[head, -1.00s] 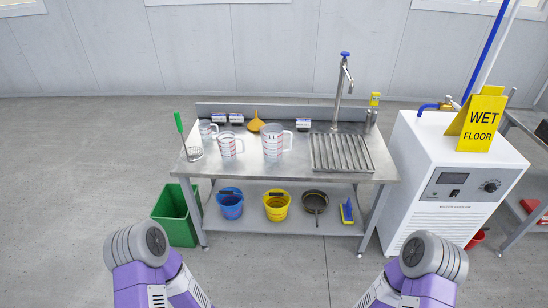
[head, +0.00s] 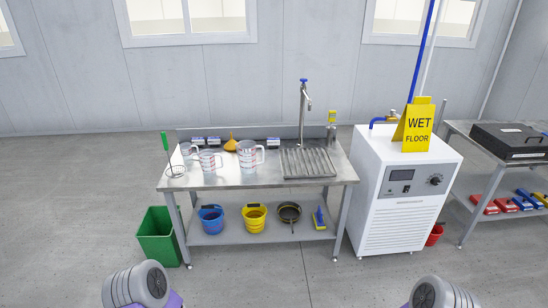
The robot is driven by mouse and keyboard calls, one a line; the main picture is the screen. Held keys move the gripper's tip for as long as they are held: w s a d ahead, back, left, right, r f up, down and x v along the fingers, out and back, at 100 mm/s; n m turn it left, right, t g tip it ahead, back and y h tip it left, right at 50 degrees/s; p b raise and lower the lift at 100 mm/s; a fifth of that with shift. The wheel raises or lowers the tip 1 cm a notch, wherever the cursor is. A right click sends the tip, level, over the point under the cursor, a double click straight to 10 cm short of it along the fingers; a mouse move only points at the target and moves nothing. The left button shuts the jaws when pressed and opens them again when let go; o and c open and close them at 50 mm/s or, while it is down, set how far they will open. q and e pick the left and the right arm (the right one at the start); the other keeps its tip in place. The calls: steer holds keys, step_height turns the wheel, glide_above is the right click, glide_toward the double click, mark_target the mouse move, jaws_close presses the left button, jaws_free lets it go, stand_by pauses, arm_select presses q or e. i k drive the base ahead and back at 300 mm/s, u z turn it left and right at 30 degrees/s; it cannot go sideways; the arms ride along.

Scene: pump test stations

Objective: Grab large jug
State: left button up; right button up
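The large jug (head: 251,157) is the biggest of three clear measuring jugs with red markings. It stands upright on the left half of the steel sink table (head: 225,181), left of the ribbed drain area. A medium jug (head: 209,162) stands to its left, and a small jug (head: 188,151) stands farther left and back. My arms show only as grey and purple links at the bottom edge, well short of the table. Neither gripper is in view.
A green bin (head: 158,237) stands on the floor at the table's left. Blue and yellow buckets (head: 254,217) and a pan sit on the lower shelf. A white water chiller (head: 402,205) with a yellow wet floor sign (head: 417,127) stands at the right. The floor in front is clear.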

mark_target(245, 150)
steer(key=z, duration=0.9)
steer(key=i, duration=1)
steer(key=z, duration=0.3)
steer(key=i, duration=1.1)
steer(key=u, duration=0.65)
